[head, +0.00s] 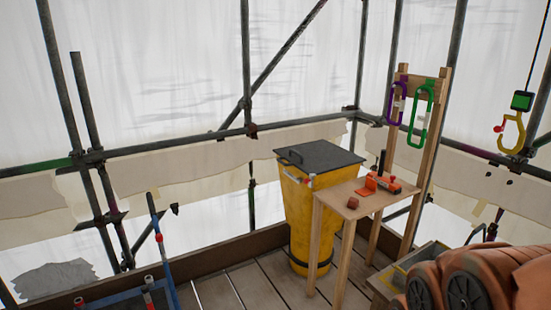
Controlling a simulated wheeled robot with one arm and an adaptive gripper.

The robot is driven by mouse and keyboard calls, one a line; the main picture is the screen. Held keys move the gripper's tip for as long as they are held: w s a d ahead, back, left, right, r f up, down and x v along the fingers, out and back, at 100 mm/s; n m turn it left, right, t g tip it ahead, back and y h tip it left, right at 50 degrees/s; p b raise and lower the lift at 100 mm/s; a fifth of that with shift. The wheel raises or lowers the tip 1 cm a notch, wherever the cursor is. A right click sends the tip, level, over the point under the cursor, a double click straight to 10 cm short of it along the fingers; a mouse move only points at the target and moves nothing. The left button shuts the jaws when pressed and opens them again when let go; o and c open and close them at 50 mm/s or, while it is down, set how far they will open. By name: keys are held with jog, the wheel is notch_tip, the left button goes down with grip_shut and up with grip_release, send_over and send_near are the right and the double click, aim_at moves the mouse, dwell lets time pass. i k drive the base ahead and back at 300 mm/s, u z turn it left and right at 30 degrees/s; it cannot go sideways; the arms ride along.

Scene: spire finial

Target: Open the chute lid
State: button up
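The chute is a tall yellow tapered bin (297,215) standing on the plank deck, left of a small wooden table. Its lid (320,156) is a flat dark grey plate lying shut across the top. A dark handle (291,156) is on the lid near its left side. A small red and light-coloured fitting (308,179) shows at the front rim below the lid. My gripper is not clearly visible, so its distance from the lid cannot be told.
A wooden table (346,190) with an orange tool (388,184) and a small brown block (353,203) stands close right of the chute. Purple (393,103) and green (421,113) carabiners hang on a wooden rack. A yellow hook (513,133) hangs right. Scaffold poles stand behind.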

aim_at(319, 157)
jog(key=u, duration=0.2)
jog(key=i, duration=1.9)
jog(key=u, duration=0.2)
jog(key=i, duration=1)
jog(key=u, duration=0.1)
